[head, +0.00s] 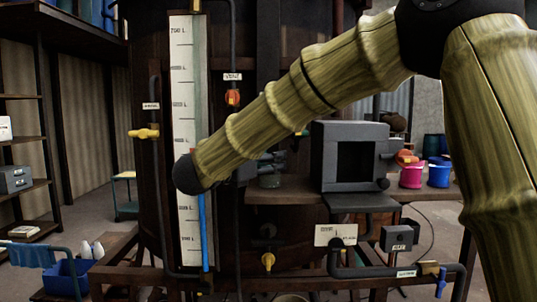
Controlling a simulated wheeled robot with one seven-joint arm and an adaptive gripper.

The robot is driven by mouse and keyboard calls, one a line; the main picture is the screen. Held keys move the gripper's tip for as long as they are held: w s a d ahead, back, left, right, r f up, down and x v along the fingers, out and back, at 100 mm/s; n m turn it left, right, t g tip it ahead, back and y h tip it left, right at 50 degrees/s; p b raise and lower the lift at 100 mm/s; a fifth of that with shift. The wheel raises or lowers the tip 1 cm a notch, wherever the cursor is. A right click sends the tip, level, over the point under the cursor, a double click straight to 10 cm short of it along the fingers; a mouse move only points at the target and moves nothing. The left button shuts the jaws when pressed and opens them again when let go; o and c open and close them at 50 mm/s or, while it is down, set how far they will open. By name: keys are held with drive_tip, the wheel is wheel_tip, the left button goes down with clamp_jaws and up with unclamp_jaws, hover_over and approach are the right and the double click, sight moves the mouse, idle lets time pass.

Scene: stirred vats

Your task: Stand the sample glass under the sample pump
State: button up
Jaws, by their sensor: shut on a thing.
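My gripper (271,169) shows small and dark just right of my arm's black joint, partly hidden behind my bamboo-like arm. It points right, in front of the vat and near the left end of a wooden shelf. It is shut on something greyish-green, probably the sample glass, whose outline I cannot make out. A grey box with a dark square opening (345,150) stands on the shelf to the right of my gripper, clearly apart from it. It may be the sample pump; I can read no label naming it.
The dark vat (145,90) carries a white level scale (182,75). Yellow valves (145,133) and an orange valve (233,97) stick out from its pipes. Pink (411,176) and blue (439,173) buckets stand on the right. Pipes (385,272) run low in front.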

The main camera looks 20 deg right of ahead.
drive_tip(key=shift+a+r, duration=0.1)
drive_tip(key=shift+a, duration=0.05)
drive_tip(key=shift+d+f, duration=0.2)
drive_tip(key=o, duration=0.8)
drive_tip(key=shift+b, duration=0.3)
drive_tip(key=o, duration=0.4)
drive_tip(key=shift+o, duration=0.2)
drive_tip(key=shift+s+a, duration=0.1)
drive_tip(key=shift+a, duration=0.05)
drive_tip(key=shift+r, duration=0.1)
drive_tip(key=b+v, duration=0.7)
drive_tip(key=v, duration=0.5)
